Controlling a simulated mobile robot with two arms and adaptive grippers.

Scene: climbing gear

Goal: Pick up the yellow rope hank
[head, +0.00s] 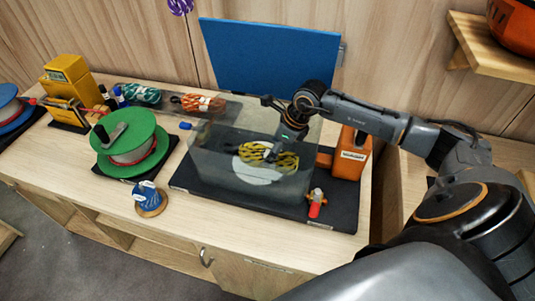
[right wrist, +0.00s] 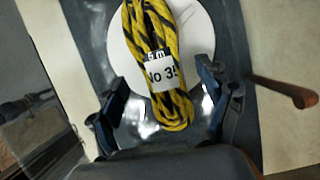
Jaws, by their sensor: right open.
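The yellow rope hank (head: 252,151) with black flecks lies on a white round plate (head: 258,175) inside a clear-walled box (head: 213,172). In the right wrist view the hank (right wrist: 153,28) has a white label band marked "No 35", and the plate (right wrist: 200,30) shows beneath it. My right gripper (head: 284,152) reaches down into the box over the right part of the hank. In the right wrist view its open fingers (right wrist: 168,105) stand on either side of the hank's near end, apart from it. My left gripper is out of view.
The box stands on a dark base with an orange unit (head: 351,153) at its right and a small red-tipped item (head: 316,204) in front. A green spool (head: 130,142) stands left. Teal (head: 140,93) and orange (head: 198,103) hanks lie behind. A blue panel (head: 268,55) stands at the back.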

